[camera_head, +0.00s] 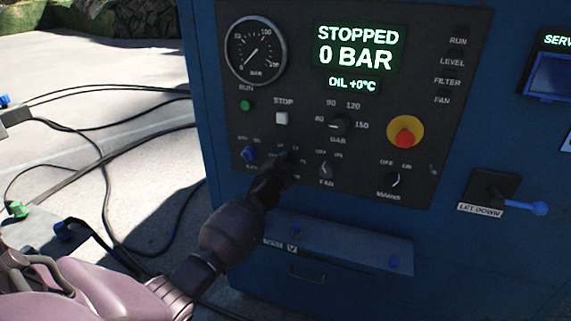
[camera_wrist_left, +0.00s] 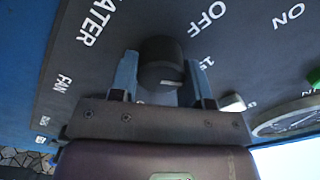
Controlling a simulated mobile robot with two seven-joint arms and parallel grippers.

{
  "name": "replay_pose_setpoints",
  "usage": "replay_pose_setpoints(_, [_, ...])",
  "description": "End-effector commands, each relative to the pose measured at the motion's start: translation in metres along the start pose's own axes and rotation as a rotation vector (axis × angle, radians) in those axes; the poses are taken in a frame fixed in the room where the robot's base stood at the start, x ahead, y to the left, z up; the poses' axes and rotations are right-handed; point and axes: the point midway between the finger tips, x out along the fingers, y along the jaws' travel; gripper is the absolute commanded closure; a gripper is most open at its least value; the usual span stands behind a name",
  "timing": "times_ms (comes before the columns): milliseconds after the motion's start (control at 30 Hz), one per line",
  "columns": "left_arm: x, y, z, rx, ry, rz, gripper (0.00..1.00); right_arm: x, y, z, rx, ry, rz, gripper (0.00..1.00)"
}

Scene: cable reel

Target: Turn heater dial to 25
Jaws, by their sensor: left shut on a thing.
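The heater dial (camera_wrist_left: 160,55) is a black round knob on the dark control panel. In the left wrist view "OFF" and a partly hidden "15" are printed beside it, with "...ATER" at upper left. My left gripper (camera_wrist_left: 163,78) is shut on the dial, one finger on each side. A short pale mark shows on the dial's lower edge; I cannot tell which number it points to. In the head view my left gripper (camera_head: 277,177) reaches the lower middle of the panel and hides most of the dial. My right gripper is not in view.
The panel's display (camera_head: 357,50) reads "STOPPED 0 BAR" and "OIL +0°C". Close by are the fan switch (camera_head: 326,170), a blue switch (camera_head: 249,153), the bar knob (camera_head: 338,125) and a red stop button (camera_head: 405,133). A ledge (camera_head: 345,245) juts out below.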

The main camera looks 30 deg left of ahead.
Motion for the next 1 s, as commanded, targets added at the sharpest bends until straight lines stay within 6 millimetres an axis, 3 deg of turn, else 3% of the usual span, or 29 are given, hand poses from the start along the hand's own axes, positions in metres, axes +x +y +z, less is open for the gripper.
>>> replay_pose_setpoints(300, [0.000,0.001,0.000,0.066,0.000,0.001,0.80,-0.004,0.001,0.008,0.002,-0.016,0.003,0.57])
replay_pose_setpoints(667, [0.000,0.001,0.000,0.069,0.000,0.002,0.80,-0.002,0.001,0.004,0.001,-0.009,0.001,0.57])
replay_pose_setpoints(700, [0.000,0.001,0.000,0.068,0.000,0.002,0.55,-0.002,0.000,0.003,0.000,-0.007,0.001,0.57])
replay_pose_setpoints(800, [0.000,0.001,0.000,0.068,0.000,0.001,0.40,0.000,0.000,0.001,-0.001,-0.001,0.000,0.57])
replay_pose_setpoints(867, [0.000,0.001,0.000,0.068,0.000,0.001,0.31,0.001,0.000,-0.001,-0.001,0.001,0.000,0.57])
replay_pose_setpoints(1000, [0.000,0.001,0.000,0.068,0.000,0.001,0.31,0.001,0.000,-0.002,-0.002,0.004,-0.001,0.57])
